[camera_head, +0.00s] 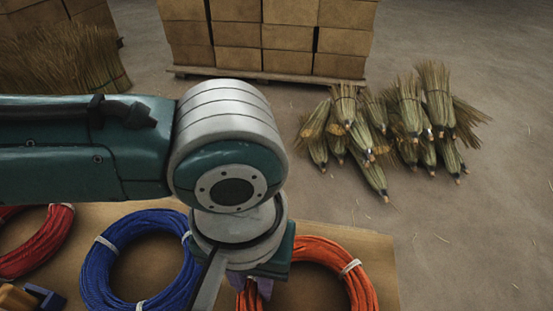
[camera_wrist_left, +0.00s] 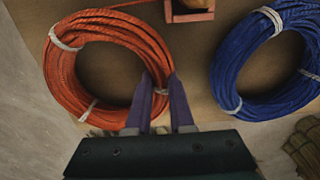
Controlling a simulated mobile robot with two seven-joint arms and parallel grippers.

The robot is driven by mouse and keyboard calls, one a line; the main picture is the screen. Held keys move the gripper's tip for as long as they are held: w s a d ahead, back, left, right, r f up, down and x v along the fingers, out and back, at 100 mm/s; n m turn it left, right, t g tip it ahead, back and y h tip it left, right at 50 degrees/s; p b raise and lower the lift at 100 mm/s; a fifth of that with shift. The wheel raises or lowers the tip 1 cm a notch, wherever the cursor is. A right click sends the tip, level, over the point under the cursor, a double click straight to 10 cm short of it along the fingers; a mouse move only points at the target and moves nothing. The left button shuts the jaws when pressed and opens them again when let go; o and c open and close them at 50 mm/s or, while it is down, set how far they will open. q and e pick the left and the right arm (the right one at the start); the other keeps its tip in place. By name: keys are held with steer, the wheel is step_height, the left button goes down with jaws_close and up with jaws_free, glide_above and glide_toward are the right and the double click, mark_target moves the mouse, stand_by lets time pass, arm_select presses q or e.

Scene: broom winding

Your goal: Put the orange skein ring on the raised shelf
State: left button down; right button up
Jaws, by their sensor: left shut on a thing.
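The orange skein ring (camera_head: 357,272) is a coil of orange cord with white ties, lying at the right end of a brown work surface (camera_head: 385,255). It also shows in the left wrist view (camera_wrist_left: 70,85). My left gripper (camera_head: 255,288) points down over the ring's left side. In the left wrist view, its purple fingers (camera_wrist_left: 161,80) stand on either side of the coil, shut on it. The arm hides part of the ring in the head view. I cannot make out a raised shelf. My right gripper is not in view.
A blue ring (camera_head: 100,272) lies left of my gripper, and a red ring (camera_head: 38,245) farther left. A small wooden object (camera_head: 18,298) sits at the lower left. Bundled brooms (camera_head: 405,120) lie on the floor beyond, near stacked boxes (camera_head: 265,40).

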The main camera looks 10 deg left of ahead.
arm_select(q)
steer(key=shift+f, duration=0.15)
steer(key=c, duration=0.8)
jaws_free()
step_height(320, 180, up, 12)
steer(key=p, duration=0.2)
steer(key=s+d+m+t+h, duration=0.2)
steer(key=s+d+h, duration=0.1)
steer(key=d+h, duration=0.2)
steer(key=s+a+f+y, duration=0.1)
steer(key=s+a+y, duration=0.1)
steer(key=a, duration=0.6)
steer(key=s+a+f+t+y, duration=0.1)
steer(key=s+a, duration=0.3)
steer(key=a, duration=0.5)
steer(key=shift+a+f+t+y, duration=0.25)
steer(key=shift+f+y, duration=0.2)
steer(key=shift+y, duration=0.45)
